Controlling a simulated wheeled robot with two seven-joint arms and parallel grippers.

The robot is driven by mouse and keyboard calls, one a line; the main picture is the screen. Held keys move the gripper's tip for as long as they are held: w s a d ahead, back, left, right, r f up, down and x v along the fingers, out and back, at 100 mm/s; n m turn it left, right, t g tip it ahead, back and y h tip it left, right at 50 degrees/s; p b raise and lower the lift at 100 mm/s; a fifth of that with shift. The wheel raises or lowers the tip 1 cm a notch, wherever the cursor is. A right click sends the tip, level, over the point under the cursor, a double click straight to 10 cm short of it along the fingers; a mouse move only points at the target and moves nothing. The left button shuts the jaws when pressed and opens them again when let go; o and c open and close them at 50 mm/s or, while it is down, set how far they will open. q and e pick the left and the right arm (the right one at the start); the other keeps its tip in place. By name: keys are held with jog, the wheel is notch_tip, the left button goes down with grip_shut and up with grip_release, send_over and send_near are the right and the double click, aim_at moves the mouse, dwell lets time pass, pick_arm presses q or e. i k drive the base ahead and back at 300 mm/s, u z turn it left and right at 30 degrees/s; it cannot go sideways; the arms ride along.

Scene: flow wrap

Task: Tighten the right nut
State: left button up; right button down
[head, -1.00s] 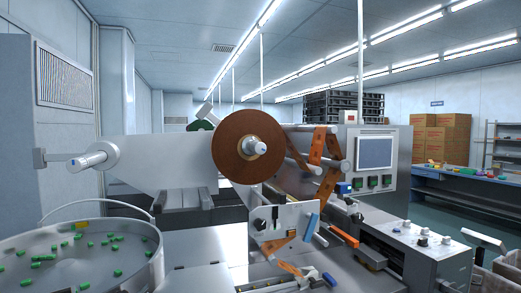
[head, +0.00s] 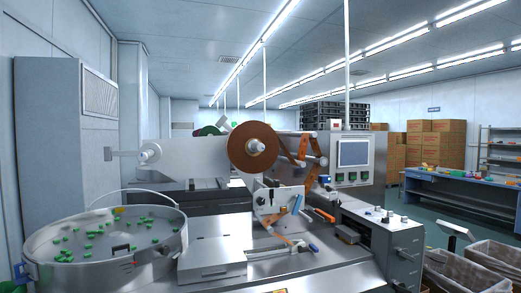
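The wrapping machine (head: 197,165) stands ahead with two spindles on its upright grey plate. The right spindle carries a large brown film roll (head: 238,148), and a pale metal nut or hub (head: 257,147) sits at its centre. The left spindle (head: 149,153) is bare, with a pale metal end piece. Whether the right nut is loose or tight cannot be told at this size. Neither of my grippers is in view.
A round metal bowl (head: 40,240) with several green pieces stands at the front left. A steel deck (head: 212,258) spans the front, with a control box (head: 385,237) at right. Bins (head: 462,268) stand at the lower right. A blue table (head: 462,188) is farther back.

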aim_at(258, 147)
jog(key=z, duration=1.35)
jog(key=i, duration=0.65)
jog(key=z, duration=0.55)
jog(key=i, duration=0.8)
jog(key=u, duration=0.15)
